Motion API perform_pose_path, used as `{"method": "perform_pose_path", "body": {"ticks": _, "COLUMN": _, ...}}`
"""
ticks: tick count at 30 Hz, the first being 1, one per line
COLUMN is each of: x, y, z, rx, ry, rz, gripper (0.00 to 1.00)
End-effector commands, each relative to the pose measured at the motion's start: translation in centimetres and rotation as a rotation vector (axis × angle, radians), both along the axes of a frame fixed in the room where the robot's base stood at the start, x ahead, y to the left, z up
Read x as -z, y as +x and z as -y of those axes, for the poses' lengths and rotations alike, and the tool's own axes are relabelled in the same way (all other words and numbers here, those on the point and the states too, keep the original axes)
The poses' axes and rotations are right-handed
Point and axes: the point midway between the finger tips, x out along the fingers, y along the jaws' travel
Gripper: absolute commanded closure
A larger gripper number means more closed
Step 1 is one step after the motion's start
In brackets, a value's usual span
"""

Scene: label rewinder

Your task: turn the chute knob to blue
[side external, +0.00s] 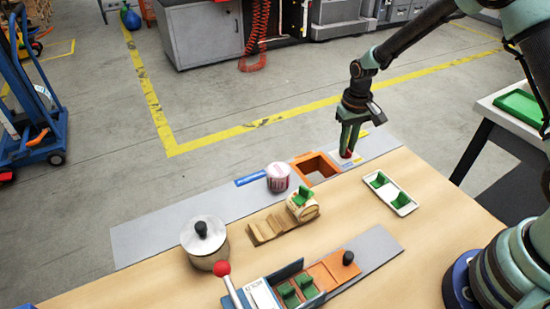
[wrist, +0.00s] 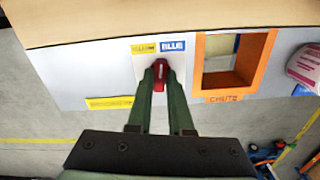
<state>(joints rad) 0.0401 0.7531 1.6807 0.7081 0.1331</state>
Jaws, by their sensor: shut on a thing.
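The red chute knob (wrist: 160,75) sits on a pale plate in the wrist view, below a yellow label (wrist: 145,48) and a blue label (wrist: 173,46). The knob stands nearly straight up the picture, around the gap between the labels; I cannot tell that it points at either one. My gripper (wrist: 160,80) is shut on the knob, with one green finger on each side. In the side view my gripper (side external: 347,152) reaches down onto the knob (side external: 347,155), whose lower part shows below the fingertips. The orange chute (wrist: 236,82) is right of the knob in the wrist view.
A pink-and-white roll (side external: 278,178) stands beside the chute frame (side external: 302,171). A white tray with green pieces (side external: 404,199), a wooden holder (side external: 266,230), a lidded pot (side external: 203,262) and a red-tipped lever (side external: 222,269) stand nearer. The grey strip's far edge borders open floor.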

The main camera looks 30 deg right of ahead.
Motion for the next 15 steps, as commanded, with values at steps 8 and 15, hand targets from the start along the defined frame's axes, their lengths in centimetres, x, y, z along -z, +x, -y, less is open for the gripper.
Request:
{"method": "perform_pose_path", "body": {"ticks": 8, "x": -0.11, "y": 0.05, "z": 0.01, "rx": 0.232, "ry": 0.0, "rz": 0.001, "gripper": 1.0}}
{"method": "perform_pose_path", "body": {"ticks": 15, "x": -0.12, "y": 0.06, "z": 0.02, "rx": 0.369, "ry": 0.0, "rz": 0.001, "gripper": 1.0}}
